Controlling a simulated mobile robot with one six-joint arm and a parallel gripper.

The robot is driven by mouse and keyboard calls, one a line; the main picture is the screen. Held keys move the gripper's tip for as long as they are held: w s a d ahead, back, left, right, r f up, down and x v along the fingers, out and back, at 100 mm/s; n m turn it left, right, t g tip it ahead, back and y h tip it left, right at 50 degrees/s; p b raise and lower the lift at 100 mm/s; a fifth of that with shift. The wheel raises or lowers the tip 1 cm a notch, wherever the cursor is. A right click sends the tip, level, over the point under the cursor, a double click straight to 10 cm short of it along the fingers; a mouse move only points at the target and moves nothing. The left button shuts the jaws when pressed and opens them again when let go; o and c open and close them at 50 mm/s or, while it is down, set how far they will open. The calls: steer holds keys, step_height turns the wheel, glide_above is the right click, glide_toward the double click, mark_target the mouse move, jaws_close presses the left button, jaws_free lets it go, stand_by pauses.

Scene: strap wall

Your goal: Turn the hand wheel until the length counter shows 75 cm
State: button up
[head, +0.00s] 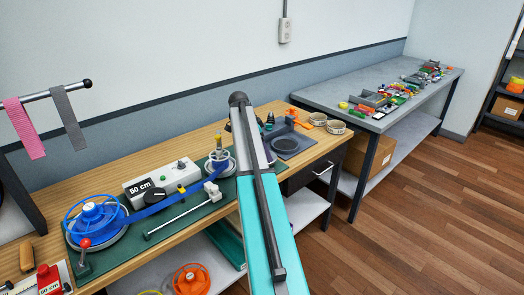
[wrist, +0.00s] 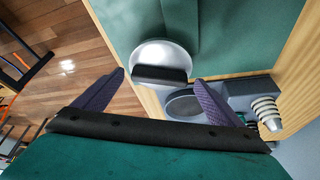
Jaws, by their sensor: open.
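The blue hand wheel (head: 92,218) sits at the left end of a green board (head: 165,228) on the wooden bench. The length counter (head: 146,188), a white box behind the blue strap (head: 170,203), reads 50 cm. The strap runs right from the wheel to a round reel (head: 220,166). My gripper (wrist: 158,78) is open in the wrist view, its purple fingers wide apart. A pale disc (wrist: 158,52) with a dark bar shows between and beyond them; I cannot tell if they touch. In the head view my arm hides the gripper.
A red-knobbed lever (head: 85,243) stands in front of the wheel, and a metal rod (head: 183,216) lies along the board. A grey tray (head: 290,143) stands near the bench's right end. A rail with hanging straps (head: 68,118) is at the left. A cluttered grey table (head: 345,97) stands at the back right.

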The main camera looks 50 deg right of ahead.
steer(key=b+v, duration=0.2)
steer(key=v, duration=1.1)
steer(key=shift+r, duration=0.1)
steer(key=shift+c, duration=0.5)
stand_by(1.3)
steer(key=shift+s+d+b, duration=0.1)
steer(key=shift+b, duration=0.2)
steer(key=c, duration=0.7)
steer(key=shift+s+d+n+b, duration=0.3)
steer(key=shift+s+d, duration=0.05)
steer(key=shift+d, duration=0.05)
steer(key=c, duration=0.7)
steer(key=shift+s+d+n+t+y+b, duration=0.45)
steer(key=shift+s+d+n+t+b, duration=0.6)
steer(key=shift+s+d+n+b, duration=2.15)
steer(key=shift+s+d+n+t+y+b, duration=0.4)
steer(key=shift+s+d+n+t+b, duration=0.7)
steer(key=shift+s+d+n, duration=2.4)
steer(key=shift+s+d+n+t+y+b, duration=0.45)
steer(key=shift+s+d+n+t+b, duration=0.6)
steer(key=shift+s+n+b, duration=2.6)
steer(key=s+m+p, duration=0.2)
steer(key=shift+s+d+m+p, duration=0.2)
steer(key=shift+s+m+p, duration=0.05)
steer(key=shift+s+p, duration=0.15)
